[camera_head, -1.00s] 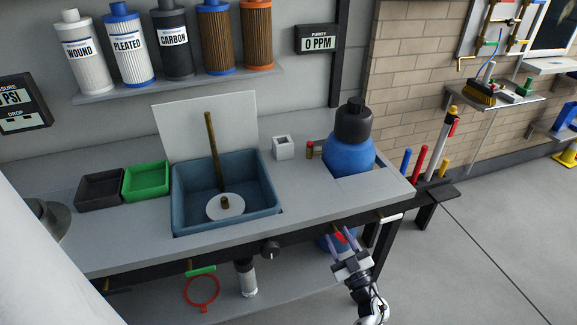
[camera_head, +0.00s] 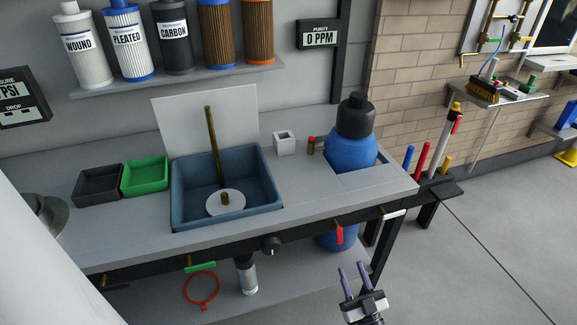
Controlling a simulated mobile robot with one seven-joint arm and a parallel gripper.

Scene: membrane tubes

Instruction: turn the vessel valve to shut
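The blue vessel (camera_head: 350,153) with its black cap stands at the right end of the bench and passes through the top; its lower part shows beneath. A red valve handle (camera_head: 340,235) hangs straight down from a brass fitting on the bench's front edge, in front of the vessel. No label shows that this is the vessel valve. My gripper (camera_head: 354,265) is below and slightly right of the red handle, apart from it. Its two purple-grey fingers point up, spread with an empty gap between them.
A green valve handle (camera_head: 201,267) lies level under the front edge, above a red ring (camera_head: 201,289). A black knob (camera_head: 270,246) is between the handles. A white bar handle (camera_head: 393,215) sticks out right of the red one. Open floor lies at right.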

